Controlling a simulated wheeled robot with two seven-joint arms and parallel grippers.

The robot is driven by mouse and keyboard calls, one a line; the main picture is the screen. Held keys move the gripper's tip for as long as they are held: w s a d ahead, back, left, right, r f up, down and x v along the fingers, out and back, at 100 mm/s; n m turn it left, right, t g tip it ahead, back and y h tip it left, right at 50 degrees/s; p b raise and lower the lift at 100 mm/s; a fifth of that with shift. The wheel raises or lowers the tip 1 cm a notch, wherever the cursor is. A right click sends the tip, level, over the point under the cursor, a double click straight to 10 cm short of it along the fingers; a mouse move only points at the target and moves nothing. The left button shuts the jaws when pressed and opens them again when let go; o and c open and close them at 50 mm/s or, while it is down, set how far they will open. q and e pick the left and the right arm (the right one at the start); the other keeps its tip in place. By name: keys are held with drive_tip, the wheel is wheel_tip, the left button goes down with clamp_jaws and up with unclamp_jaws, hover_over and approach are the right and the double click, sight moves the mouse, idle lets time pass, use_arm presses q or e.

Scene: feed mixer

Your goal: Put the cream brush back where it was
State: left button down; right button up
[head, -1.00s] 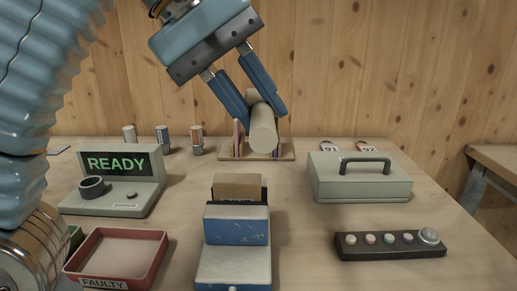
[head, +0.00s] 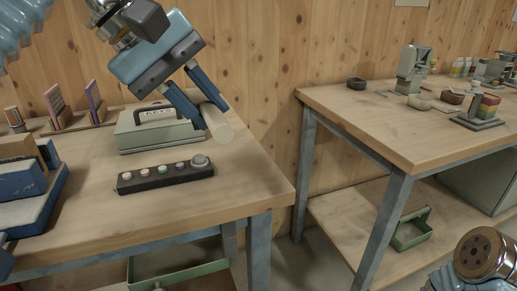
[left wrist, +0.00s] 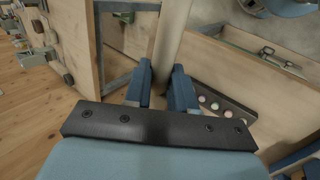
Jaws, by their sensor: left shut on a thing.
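My left gripper (head: 208,104) is shut on a cream cylinder (head: 219,124), which I take to be the cream brush. It hangs tilted in the air near the right end of the left bench, in front of the wooden wall. In the left wrist view the cream cylinder (left wrist: 172,45) runs up and away between the two blue fingers (left wrist: 161,88). A stand with a pink upright (head: 57,106) and a purple upright (head: 96,102) is at the back left of this bench. My right gripper is out of view.
A grey-green box with a handle (head: 150,138) and a black button panel (head: 163,177) lie below and left of the cylinder.

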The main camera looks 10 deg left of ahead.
use_arm(q)
drive_tip(key=w+f+b, duration=0.1)
drive_tip(key=w+f, duration=0.2)
drive_tip(key=w, duration=0.1)
drive_tip(key=w+d+f, duration=0.1)
drive_tip(key=w+f, duration=0.2)
drive_tip(key=f, duration=0.1)
drive_tip(key=w+d+f+b, duration=0.1)
drive_tip(key=w+f, duration=0.3)
drive_tip(key=shift+w+f+b, duration=0.25)
drive_tip(key=shift+w+b, duration=0.05)
drive_tip(key=shift+f, duration=0.25)
drive_tip(key=shift+f, duration=0.1)
drive_tip(key=c, duration=0.9)
unclamp_jaws()
drive_tip(key=shift+c, duration=0.2)
